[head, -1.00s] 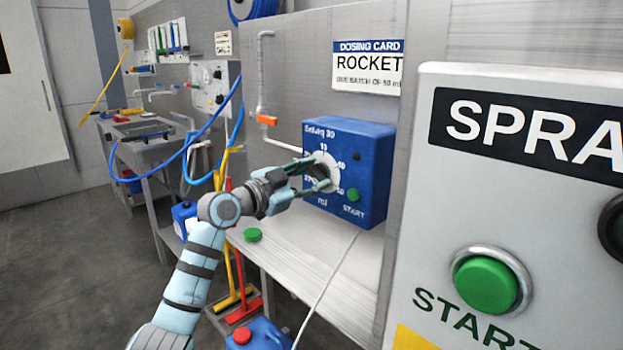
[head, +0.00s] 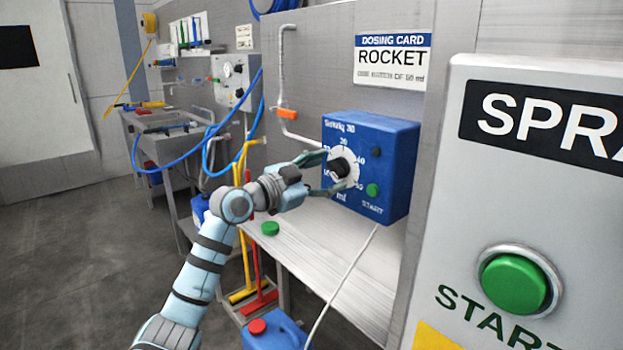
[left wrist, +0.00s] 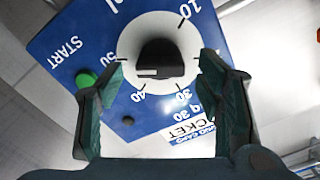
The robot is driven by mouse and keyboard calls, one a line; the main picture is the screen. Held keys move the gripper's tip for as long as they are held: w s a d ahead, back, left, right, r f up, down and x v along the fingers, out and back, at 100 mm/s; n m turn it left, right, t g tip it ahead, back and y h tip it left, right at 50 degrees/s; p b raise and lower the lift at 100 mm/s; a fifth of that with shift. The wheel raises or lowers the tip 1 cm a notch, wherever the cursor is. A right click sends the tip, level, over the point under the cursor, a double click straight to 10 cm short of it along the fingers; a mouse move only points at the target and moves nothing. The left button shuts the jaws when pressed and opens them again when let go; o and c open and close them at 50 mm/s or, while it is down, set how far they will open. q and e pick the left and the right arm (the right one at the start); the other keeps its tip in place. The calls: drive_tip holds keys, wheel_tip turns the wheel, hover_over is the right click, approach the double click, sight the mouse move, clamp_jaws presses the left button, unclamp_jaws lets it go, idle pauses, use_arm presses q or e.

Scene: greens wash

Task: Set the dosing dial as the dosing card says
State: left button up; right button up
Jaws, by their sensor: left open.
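My left gripper (head: 326,173) is open at the knob. In the left wrist view the knob (left wrist: 160,60) lies between the spread fingers (left wrist: 163,78), with gaps at both sides. The dosing card (head: 393,62) above reads "ROCKET"; its small line is blurred and seems to end in "50 ml". A green START button (head: 372,190) is on the box. My right gripper is not seen.
A large grey panel (head: 468,170) marked "SPRA" with a green START button (head: 513,284) fills the right. A green cap (head: 270,228) lies on the bench (head: 330,262). A white cable hangs in front. A blue canister (head: 290,333) stands below.

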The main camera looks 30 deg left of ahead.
use_arm(q)
drive_tip(key=v, duration=1)
drive_tip(key=shift+s, duration=0.3)
drive_tip(key=shift+a, duration=0.15)
